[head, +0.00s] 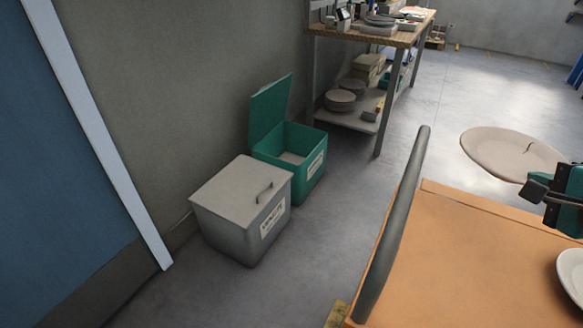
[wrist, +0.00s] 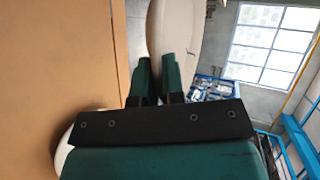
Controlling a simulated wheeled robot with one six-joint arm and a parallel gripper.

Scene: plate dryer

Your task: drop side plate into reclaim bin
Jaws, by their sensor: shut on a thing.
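My gripper (head: 540,188) is at the right of the head view, shut on the rim of a pale round side plate (head: 500,150). The plate is held above the floor beyond the cart edge and has a small dark mark on it. In the wrist view the plate (wrist: 185,30) stands between the two fingers (wrist: 158,82). A green bin (head: 310,184) has its lid raised against the wall. A grey bin (head: 225,230) in front of it has its lid shut, with a handle on top. Both carry labels too small to read, so I cannot tell which is the reclaim bin.
An orange-brown cart top (head: 450,270) with a grey rail (head: 395,220) lies between my gripper and the bins. Another white plate (head: 573,272) rests on it at the right edge. A workbench (head: 375,35) with stacked dishes stands behind. The floor right of the bins is clear.

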